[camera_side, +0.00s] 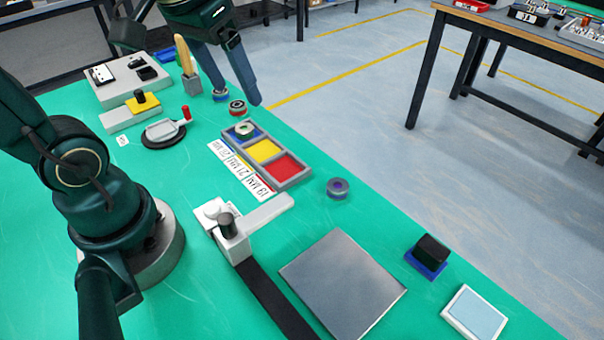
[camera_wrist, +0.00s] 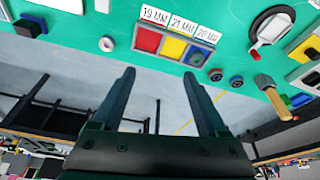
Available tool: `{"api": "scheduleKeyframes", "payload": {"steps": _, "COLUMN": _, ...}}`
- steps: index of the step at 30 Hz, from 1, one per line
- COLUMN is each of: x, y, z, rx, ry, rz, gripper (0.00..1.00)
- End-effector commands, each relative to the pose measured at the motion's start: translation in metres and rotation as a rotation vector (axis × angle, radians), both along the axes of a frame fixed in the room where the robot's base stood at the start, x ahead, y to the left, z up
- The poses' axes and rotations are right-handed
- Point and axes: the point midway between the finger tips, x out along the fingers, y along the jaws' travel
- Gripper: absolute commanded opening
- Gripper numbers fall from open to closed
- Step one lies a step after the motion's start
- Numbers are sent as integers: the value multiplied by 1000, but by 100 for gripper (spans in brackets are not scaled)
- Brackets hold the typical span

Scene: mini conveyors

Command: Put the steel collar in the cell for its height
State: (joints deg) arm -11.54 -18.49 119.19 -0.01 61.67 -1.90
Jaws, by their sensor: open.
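A grey steel-looking collar (camera_side: 338,188) with a purple-blue centre lies flat on the green mat beside the red end of the tray; the wrist view shows it too (camera_wrist: 106,44). The three-cell tray (camera_side: 296,182) has a blue cell labelled 20 MM, a yellow cell (camera_side: 263,151) labelled 21 MM and a red cell (camera_side: 285,168) labelled 19 MM.
Two dark rings, one with red (camera_side: 238,107) and one with blue (camera_side: 220,96), lie beyond the tray's blue end. A white-armed stop and belt (camera_side: 270,295), a steel plate (camera_side: 343,283) and a black block (camera_side: 431,252) are nearer.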

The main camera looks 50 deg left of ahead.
Motion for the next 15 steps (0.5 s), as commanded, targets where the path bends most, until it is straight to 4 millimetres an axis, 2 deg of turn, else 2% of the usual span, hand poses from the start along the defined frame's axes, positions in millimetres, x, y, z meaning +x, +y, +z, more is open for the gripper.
{"api": "scheduleKeyframes", "payload": {"steps": 1, "x": -12, "y": -11, "z": -1, "rx": 9, "ry": -37, "rz": -50, "gripper": 76}}
{"api": "scheduleKeyframes", "payload": {"steps": 6, "x": -40, "y": -33, "z": -13, "rx": 25, "ry": -130, "rz": -166, "gripper": 76}}
{"api": "scheduleKeyframes", "payload": {"steps": 10, "x": -52, "y": -41, "z": -21, "rx": 30, "ry": -171, "rz": -217, "gripper": 76}}
{"api": "scheduleKeyframes", "payload": {"steps": 15, "x": -56, "y": -43, "z": -24, "rx": 31, "ry": -184, "rz": -235, "gripper": 76}}
